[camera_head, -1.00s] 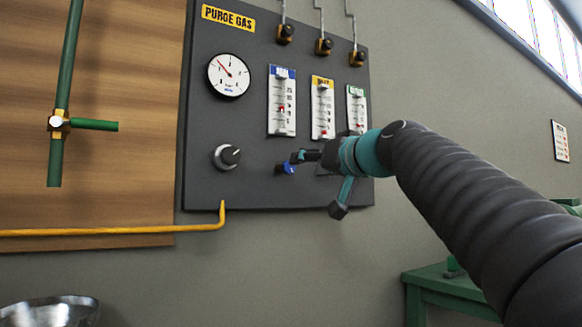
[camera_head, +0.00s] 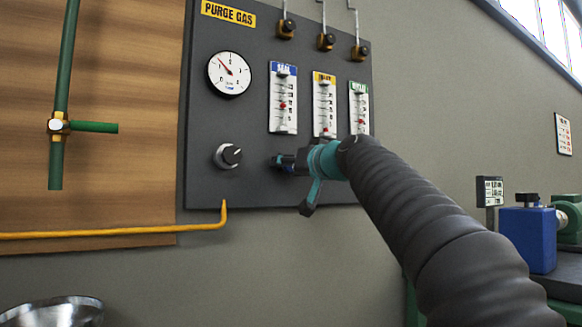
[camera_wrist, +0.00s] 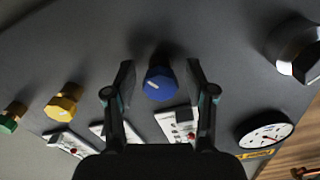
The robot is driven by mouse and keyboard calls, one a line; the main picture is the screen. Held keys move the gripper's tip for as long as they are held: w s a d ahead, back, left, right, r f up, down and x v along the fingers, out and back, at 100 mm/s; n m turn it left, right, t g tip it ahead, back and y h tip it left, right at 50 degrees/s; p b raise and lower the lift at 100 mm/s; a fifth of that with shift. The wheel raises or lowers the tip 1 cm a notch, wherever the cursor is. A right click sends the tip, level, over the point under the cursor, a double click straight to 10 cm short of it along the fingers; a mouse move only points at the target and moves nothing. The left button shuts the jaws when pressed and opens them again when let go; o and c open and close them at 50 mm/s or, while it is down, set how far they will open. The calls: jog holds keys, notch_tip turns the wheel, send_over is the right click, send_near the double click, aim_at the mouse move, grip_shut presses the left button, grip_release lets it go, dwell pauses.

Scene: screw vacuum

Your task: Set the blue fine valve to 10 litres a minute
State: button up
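The blue fine valve knob (camera_wrist: 158,84), with a pale pointer mark, sits between my gripper's two fingers in the wrist view. My gripper (camera_wrist: 162,76) is open, with a finger on each side of the knob and a visible gap to each. In the head view my gripper (camera_head: 284,161) is at the dark panel, below the blue-labelled flow meter (camera_head: 282,120), and mostly hides the blue knob. That meter's red float (camera_head: 283,106) stands near mid-scale; the numbers are too small to read surely.
A yellow knob (camera_wrist: 64,103) and a green knob (camera_wrist: 12,117) lie left of the blue one. A black and silver regulator knob (camera_head: 228,156) and a round gauge (camera_head: 229,73) are to the left on the panel. A yellow pipe (camera_head: 120,233) runs below.

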grip_shut()
jog(key=shift+m, duration=0.9)
jog(key=shift+o, duration=1.5)
grip_release()
jog(key=shift+d, duration=0.1)
jog(key=v, duration=1.2)
